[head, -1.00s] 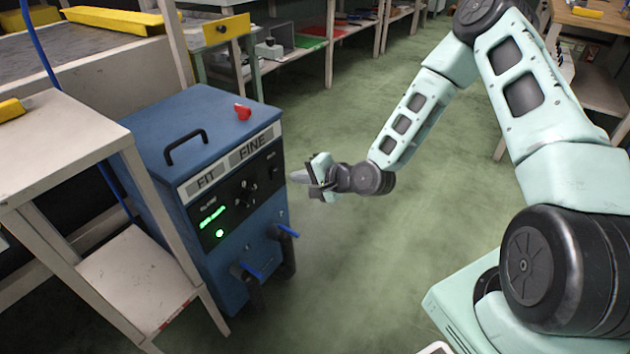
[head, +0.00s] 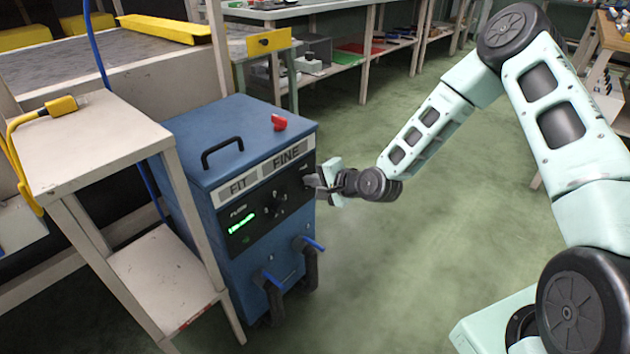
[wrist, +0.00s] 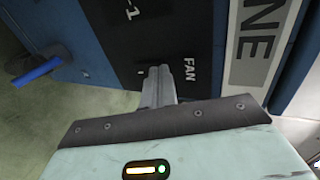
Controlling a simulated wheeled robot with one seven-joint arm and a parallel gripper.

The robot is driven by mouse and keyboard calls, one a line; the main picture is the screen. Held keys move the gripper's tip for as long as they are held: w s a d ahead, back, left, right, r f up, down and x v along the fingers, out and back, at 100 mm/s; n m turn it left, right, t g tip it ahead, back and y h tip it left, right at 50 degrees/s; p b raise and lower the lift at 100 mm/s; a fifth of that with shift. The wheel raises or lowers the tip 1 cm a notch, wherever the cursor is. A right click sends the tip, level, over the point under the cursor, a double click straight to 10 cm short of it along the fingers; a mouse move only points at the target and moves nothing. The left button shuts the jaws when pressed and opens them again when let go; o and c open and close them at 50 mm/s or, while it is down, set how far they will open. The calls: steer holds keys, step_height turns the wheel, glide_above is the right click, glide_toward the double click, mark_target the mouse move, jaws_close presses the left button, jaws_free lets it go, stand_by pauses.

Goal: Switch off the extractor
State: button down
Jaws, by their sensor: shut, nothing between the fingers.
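The extractor is a blue cabinet (head: 240,140) with a black front panel, labels FIT and FINE, and a black top handle. Its green display (head: 241,223) is lit, and the round lamp (head: 245,240) below it is dark. My gripper (head: 310,182) is shut and empty, its fingertips at the panel's upper right end. In the wrist view the shut fingers (wrist: 158,75) point at the black panel (wrist: 175,35) beside the word FAN (wrist: 189,70). They hide the spot there, so I cannot see the switch or tell contact for certain.
The green floor at right is clear.

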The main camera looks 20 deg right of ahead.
steer(key=shift+r, duration=0.1)
steer(key=shift+r+p, duration=0.7)
steer(key=shift+p, duration=0.1)
